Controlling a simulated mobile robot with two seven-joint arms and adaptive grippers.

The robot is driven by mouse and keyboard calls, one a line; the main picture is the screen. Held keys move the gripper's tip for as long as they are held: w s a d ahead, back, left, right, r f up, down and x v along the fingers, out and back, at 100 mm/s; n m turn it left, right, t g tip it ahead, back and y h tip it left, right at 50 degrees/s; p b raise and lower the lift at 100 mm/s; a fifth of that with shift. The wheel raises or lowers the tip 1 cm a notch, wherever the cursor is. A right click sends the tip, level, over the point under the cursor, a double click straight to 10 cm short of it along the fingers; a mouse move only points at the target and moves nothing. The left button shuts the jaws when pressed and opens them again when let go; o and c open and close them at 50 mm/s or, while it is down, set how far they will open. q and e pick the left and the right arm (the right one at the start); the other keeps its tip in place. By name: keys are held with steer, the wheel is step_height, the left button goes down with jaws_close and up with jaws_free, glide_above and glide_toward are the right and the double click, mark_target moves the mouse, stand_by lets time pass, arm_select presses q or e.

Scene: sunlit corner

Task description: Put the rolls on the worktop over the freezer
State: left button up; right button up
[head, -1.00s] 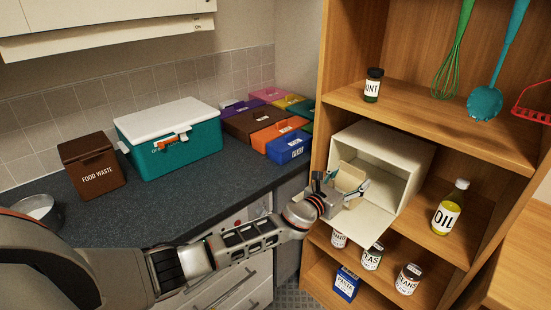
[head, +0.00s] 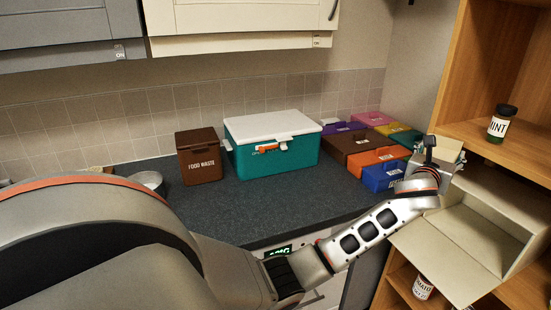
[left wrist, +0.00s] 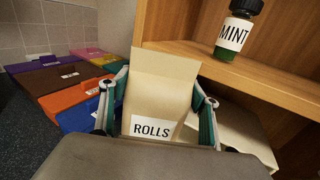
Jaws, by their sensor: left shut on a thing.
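The rolls are a beige paper bag (left wrist: 160,95) labelled ROLLS, upright in the left wrist view. My left gripper (left wrist: 155,115) has its teal-lined fingers on both sides of the bag and is shut on it. In the head view the gripper (head: 432,160) holds the bag (head: 448,147) up in front of the shelf unit, right of the blue box and above the open cream bin (head: 478,226). The dark worktop (head: 265,205) runs along the wall to the left. Below its front edge is a pale appliance front (head: 305,243) with a green label, mostly hidden by my arm. My right gripper is out of view.
On the worktop stand a brown food waste bin (head: 200,165), a teal cooler with white lid (head: 275,155) and several coloured boxes (head: 345,145). A mint jar (head: 501,125) stands on the wooden shelf (head: 480,138). The worktop's front middle is clear.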

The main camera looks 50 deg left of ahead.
arm_select(q)
steer(key=s+a+r+n+g+y+b, duration=0.1)
steer(key=s+a+r+n+g+y, duration=0.1)
steer(key=a+r+n+y, duration=0.3)
steer(key=s+a+r+n+g+y+b, duration=0.1)
steer(key=s+a+r+g+y, duration=0.2)
steer(key=a, duration=0.5)
steer(key=s+a+f+n+g+y+b, duration=0.1)
steer(key=s+a+n+g+y+b, duration=0.1)
steer(key=s+a+n+g+y, duration=0.7)
steer(key=shift+s+a+f+m+t+h+b, duration=0.25)
steer(key=shift+a+f+m+h, duration=0.2)
steer(key=shift+f, duration=2.95)
steer(key=shift+s+a+f+m+t+h+b, duration=0.2)
steer(key=shift+a+f+m+t+h, duration=0.3)
steer(key=shift+f, duration=2.9)
steer(key=shift+s+a+f+m+t+h+b, duration=0.25)
steer(key=shift+a+f, duration=0.35)
steer(key=shift+f, duration=2.8)
steer(key=shift+w, duration=0.1)
steer(key=shift+f, duration=0.35)
steer(key=o, duration=1.3)
steer(key=shift+c, duration=0.2)
